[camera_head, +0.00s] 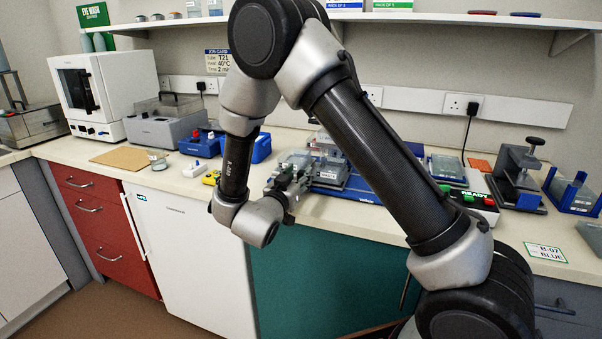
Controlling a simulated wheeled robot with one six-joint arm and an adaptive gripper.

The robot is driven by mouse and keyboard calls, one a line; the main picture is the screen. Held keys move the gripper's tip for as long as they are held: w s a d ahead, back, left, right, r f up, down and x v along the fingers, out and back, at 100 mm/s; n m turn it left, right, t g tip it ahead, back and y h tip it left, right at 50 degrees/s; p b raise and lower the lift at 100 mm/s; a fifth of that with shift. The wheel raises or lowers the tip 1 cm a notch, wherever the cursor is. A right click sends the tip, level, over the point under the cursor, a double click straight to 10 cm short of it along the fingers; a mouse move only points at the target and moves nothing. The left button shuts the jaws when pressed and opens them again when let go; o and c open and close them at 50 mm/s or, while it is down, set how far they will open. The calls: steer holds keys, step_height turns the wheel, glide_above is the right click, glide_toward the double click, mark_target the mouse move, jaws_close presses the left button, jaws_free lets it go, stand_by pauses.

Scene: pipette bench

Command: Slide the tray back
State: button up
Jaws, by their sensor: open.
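A blue tray (358,196) sits on the bench in the middle of the view, near the front edge. It bears clear and grey box-shaped labware (329,172). My forearm crosses in front of its right side and hides part of it. My gripper (297,171) is at the tray's left end, with its jaws open. It is small and overlaps the labware in the picture, so I cannot tell whether it touches the tray.
A yellow item (211,178) and blue racks (261,148) are left of my gripper. A control box marked READY (470,198), a black press-like stand (517,177) and a blue rack (573,192) are to the right. A shelf (430,18) overhangs the back.

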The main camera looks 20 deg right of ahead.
steer(key=shift+x, duration=1.45)
jaws_close()
